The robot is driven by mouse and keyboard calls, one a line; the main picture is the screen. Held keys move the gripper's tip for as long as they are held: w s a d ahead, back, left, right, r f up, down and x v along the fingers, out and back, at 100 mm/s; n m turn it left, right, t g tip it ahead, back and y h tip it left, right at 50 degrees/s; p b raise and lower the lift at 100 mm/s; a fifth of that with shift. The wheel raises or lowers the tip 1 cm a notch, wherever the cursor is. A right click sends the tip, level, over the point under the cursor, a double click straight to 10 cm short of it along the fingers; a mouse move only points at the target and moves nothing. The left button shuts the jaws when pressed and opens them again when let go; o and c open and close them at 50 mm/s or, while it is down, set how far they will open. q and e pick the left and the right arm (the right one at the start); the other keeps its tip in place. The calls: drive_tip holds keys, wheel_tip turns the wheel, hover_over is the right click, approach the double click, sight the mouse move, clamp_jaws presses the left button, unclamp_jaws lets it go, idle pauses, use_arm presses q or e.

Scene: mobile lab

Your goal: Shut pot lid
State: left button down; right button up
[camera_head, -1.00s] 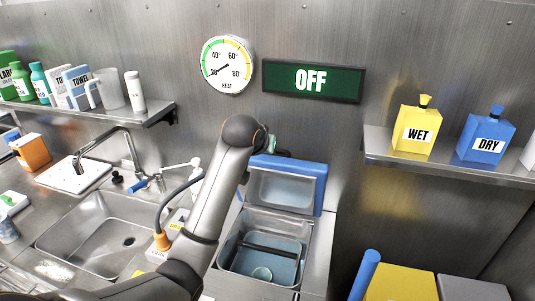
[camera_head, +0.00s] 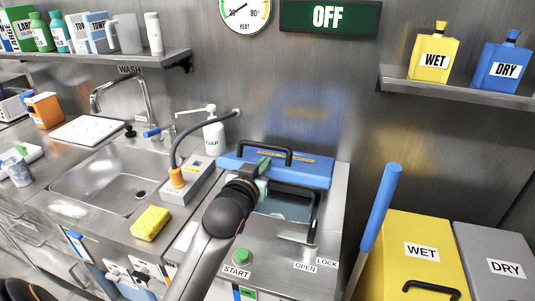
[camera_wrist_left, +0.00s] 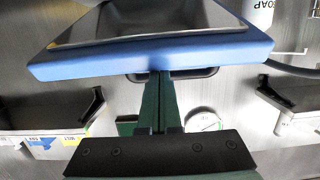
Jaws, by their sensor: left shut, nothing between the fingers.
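The pot is a metal basin (camera_head: 286,204) sunk in the counter, with a blue lid (camera_head: 305,174) hinged at its back. The lid is tilted, neither upright nor flat. Its outer face with a black handle (camera_head: 265,149) shows in the head view, and the basin's inside is visible in front of it. My left gripper (camera_head: 263,166) is shut and empty at the lid's edge. In the left wrist view the green fingers (camera_wrist_left: 160,75) point at the blue lid rim (camera_wrist_left: 90,62); whether they touch it is unclear. My right gripper is not in view.
A control box (camera_head: 187,182) with an orange plug and cable stands left of the pot. A soap bottle (camera_head: 213,132) is behind it, and a yellow sponge (camera_head: 151,223) is on the counter. A blue pole (camera_head: 379,210) and yellow WET bin (camera_head: 418,232) are on the right.

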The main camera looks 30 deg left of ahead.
use_arm(q)
drive_tip(key=shift+s+d+f+b, duration=0.1)
drive_tip(key=shift+s+f+b, duration=0.2)
drive_tip(key=shift+f, duration=0.5)
drive_tip(key=shift+s+d+f+b, duration=0.15)
drive_tip(key=shift+s+f, duration=0.25)
drive_tip(key=shift+f, duration=0.4)
drive_tip(key=shift+s+d+f+b, duration=0.1)
drive_tip(key=shift+s+f+b, duration=0.2)
drive_tip(key=shift+f, duration=0.5)
